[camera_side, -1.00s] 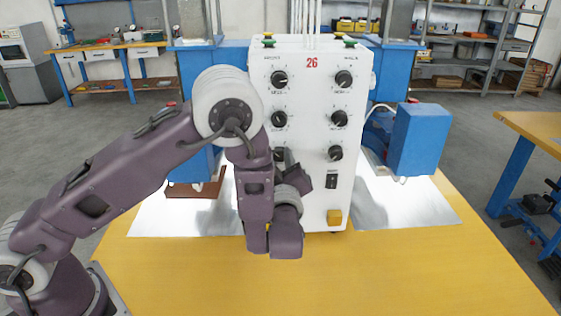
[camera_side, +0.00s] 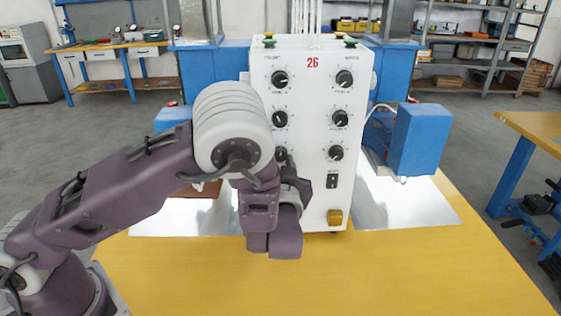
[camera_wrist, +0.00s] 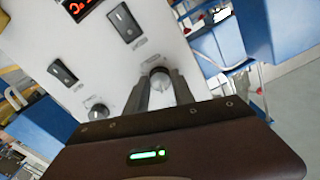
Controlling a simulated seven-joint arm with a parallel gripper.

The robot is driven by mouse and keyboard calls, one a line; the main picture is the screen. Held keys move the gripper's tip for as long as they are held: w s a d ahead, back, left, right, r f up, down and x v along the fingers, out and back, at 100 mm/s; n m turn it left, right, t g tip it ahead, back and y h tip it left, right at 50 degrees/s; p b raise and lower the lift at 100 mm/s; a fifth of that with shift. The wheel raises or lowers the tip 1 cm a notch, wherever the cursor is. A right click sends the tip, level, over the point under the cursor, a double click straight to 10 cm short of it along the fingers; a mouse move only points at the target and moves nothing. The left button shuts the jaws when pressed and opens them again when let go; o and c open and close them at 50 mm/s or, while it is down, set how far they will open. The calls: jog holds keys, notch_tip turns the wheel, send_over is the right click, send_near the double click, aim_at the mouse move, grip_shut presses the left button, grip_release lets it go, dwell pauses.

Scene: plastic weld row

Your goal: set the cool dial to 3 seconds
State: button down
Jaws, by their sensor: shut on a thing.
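In the wrist view, my gripper (camera_wrist: 161,86) is shut on a round dial knob (camera_wrist: 159,73) on a pale panel, one finger on either side. The marking above this knob is too blurred to read, so I cannot tell its setting. In the side view, the white control box (camera_side: 312,215) carries two columns of black dials. My wrist is in front of the lower left of the box, and my fingertips are hidden there. The third left dial (camera_side: 281,154) is partly covered by my arm. The dial labels are too small to read.
A second knob (camera_wrist: 97,111), two rocker switches and a red-lit display (camera_wrist: 80,7) sit near the held knob. A yellow button (camera_side: 334,217) is low on the box. A blue block (camera_side: 419,140) stands at right. The front of the yellow table (camera_side: 400,270) is clear.

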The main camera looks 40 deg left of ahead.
jog(key=shift+m, duration=1.7)
jog(key=shift+s, duration=0.1)
jog(key=shift+f, duration=0.1)
jog(key=c, duration=1.1)
grip_release()
jog(key=shift+d, duration=0.1)
jog(key=v, duration=0.7)
